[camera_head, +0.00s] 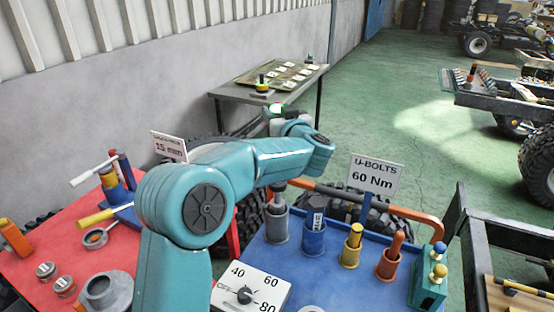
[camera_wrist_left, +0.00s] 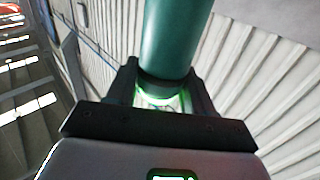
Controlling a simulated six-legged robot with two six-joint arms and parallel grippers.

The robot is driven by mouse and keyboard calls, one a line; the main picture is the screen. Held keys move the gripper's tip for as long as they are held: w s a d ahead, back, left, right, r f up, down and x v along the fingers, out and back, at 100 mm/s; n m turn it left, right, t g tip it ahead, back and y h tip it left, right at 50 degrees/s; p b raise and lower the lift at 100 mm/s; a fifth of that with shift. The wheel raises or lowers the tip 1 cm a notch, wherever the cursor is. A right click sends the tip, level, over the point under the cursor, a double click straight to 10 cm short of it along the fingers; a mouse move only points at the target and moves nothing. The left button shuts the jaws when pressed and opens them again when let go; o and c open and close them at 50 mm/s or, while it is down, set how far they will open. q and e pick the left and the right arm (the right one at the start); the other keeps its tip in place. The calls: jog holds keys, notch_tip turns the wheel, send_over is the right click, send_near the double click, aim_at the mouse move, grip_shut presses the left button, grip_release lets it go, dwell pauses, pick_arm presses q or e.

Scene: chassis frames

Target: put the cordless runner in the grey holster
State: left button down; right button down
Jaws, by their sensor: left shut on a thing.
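My left gripper (camera_head: 276,114) is at the end of the teal arm, in front of the back table in the head view. In the left wrist view its dark jaws (camera_wrist_left: 163,98) are shut on a teal-green cylinder (camera_wrist_left: 175,40), which I take to be the cordless runner. A green glow shows at its lower end between the jaws. The grey holster (camera_head: 276,225) stands at the back left of the blue bench top, below and apart from the gripper. My forearm passes just above it. My right gripper is not in view.
Blue (camera_head: 313,240), yellow (camera_head: 351,254) and red-brown (camera_head: 388,265) holsters stand right of the grey one. A U-BOLTS sign (camera_head: 375,178) and an orange bar (camera_head: 345,196) rise behind. A dial box (camera_head: 250,290) is in front. A red bench (camera_head: 40,250) with tools is left.

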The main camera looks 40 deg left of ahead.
pick_arm(q)
jog(key=f, duration=0.5)
jog(key=shift+s, duration=0.35)
jog(key=shift+w+f, duration=0.2)
jog(key=shift+f, duration=0.55)
notch_tip(320, 180, down, 4)
jog(key=shift+s+a+r, duration=0.1)
jog(key=shift+f, duration=0.2)
jog(key=shift+f, duration=0.1)
jog(key=shift+c, duration=2.2)
grip_release()
jog(key=shift+f, duration=0.1)
